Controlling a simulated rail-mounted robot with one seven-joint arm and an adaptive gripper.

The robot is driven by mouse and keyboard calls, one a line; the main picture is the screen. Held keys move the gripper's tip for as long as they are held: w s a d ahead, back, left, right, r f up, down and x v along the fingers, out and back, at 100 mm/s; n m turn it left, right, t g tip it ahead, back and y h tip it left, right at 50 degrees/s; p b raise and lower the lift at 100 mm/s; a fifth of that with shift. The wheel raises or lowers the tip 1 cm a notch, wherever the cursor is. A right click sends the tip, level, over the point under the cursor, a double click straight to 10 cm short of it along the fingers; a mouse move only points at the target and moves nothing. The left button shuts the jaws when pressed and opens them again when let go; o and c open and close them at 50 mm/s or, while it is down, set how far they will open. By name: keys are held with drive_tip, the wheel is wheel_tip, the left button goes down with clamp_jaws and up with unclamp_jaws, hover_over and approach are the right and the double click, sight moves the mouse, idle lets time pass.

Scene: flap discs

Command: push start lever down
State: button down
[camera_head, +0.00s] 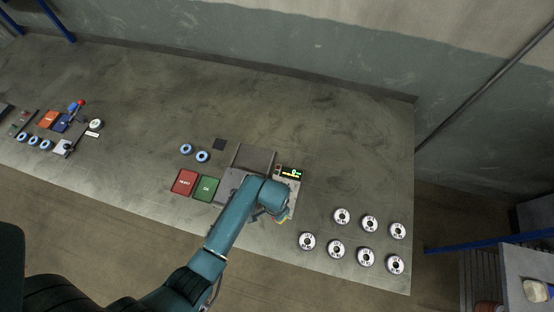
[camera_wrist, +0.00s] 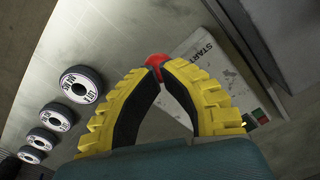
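The start lever's round red knob (camera_wrist: 156,61) shows in the wrist view just beyond my fingertips, partly hidden by them. A pale panel marked START (camera_wrist: 200,62) lies behind it. My gripper (camera_wrist: 158,72) has yellow ribbed fingers with black pads, and their tips come together at the knob. I cannot tell whether they touch it. In the head view my gripper (camera_head: 281,217) is over the right side of the grey machine with a lit display (camera_head: 291,174). My arm hides the lever there.
Several flap discs stand in rows on the right of the table (camera_head: 366,257); some also show in the wrist view (camera_wrist: 82,84). Red (camera_head: 185,182) and green (camera_head: 206,188) trays lie left of the machine, with two blue rings behind. Another red-knobbed lever (camera_head: 81,102) is far left.

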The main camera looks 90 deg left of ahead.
drive_tip(key=shift+a+f, duration=0.15)
drive_tip(key=shift+f, duration=0.05)
wheel_tip(320, 180, up, 7)
drive_tip(key=p, duration=0.7)
drive_tip(key=shift+r, duration=1.1)
